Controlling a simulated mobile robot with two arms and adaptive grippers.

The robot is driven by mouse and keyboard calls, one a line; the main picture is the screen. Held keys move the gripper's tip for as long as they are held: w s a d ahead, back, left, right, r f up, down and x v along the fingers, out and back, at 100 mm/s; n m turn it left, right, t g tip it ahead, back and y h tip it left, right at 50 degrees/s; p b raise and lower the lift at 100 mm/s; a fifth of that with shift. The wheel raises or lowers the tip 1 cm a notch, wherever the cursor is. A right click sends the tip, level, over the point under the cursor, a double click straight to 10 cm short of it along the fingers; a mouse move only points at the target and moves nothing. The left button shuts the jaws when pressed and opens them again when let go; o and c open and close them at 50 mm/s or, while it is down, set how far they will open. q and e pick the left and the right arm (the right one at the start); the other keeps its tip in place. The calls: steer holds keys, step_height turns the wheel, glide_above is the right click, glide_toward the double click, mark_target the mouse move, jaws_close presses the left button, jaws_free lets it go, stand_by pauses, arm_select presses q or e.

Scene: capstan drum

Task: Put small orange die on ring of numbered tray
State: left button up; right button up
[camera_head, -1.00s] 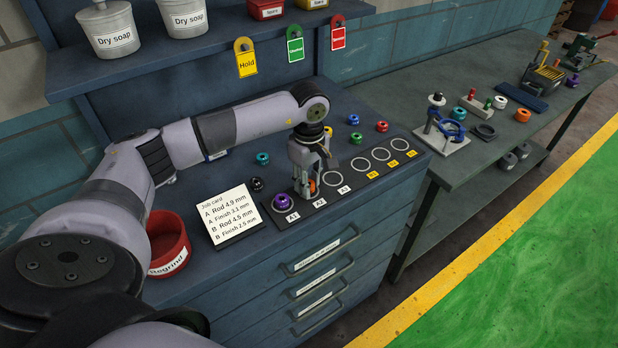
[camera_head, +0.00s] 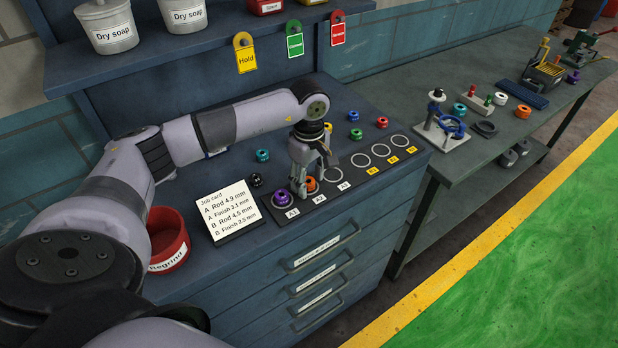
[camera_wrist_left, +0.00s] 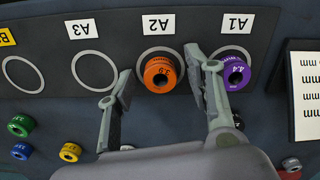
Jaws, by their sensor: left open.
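The small orange die (camera_head: 311,184) sits in the ring marked A2 on the dark numbered tray (camera_head: 345,197). In the left wrist view the orange die (camera_wrist_left: 160,74) lies flat, with part of the pale ring showing around it. My left gripper (camera_head: 307,178) is open above the tray, and its fingers stand on either side of the die. In the left wrist view gaps show between the die and both fingers of the gripper (camera_wrist_left: 160,85). A purple die (camera_head: 283,199) sits on ring A1, close to one finger. My right gripper is not in view.
The other tray rings (camera_head: 360,160) are empty. Teal (camera_head: 262,155), black (camera_head: 255,180), blue (camera_head: 355,134), green (camera_head: 354,118) and red (camera_head: 382,122) dies stand behind the tray. A job card (camera_head: 228,210) and a red Regrind bin (camera_head: 168,240) are at left.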

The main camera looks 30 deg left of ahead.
mark_target(309, 181)
arm_select(q)
steer(key=shift+r, duration=0.25)
step_height(309, 181, up, 12)
steer(key=b, duration=0.4)
